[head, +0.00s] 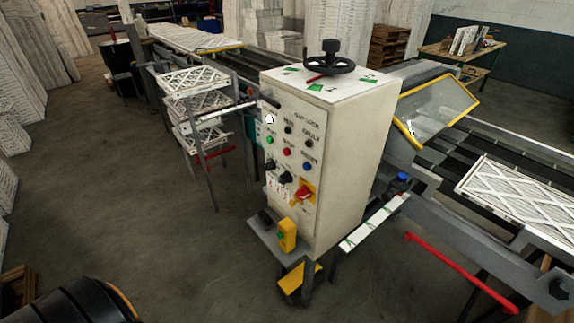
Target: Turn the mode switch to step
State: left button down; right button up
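A pale control cabinet (333,150) stands in the middle of the head view. Its front panel carries two black rotary knobs (285,177) side by side low on the left. One of them may be the mode switch, but the labels are too small to read and I cannot tell their setting. To their right is a red rotary switch on a yellow plate (305,193). Above are green (270,140), red (287,151) and blue (307,166) buttons. Neither gripper is in view; only a dark rounded part of my own body shows at the lower left.
A black handwheel (328,57) sits on the cabinet top. A yellow box with a green button (287,235) is on a low shelf in front. A rack of filters (198,100) stands left, a conveyor with a filter (520,190) right. The floor in front is clear.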

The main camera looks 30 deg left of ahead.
aim_at(285, 178)
jog(key=i+j+z, duration=0.3)
jog(key=j, duration=1.25)
jog(key=j+z, duration=0.3)
jog(key=j, duration=1.25)
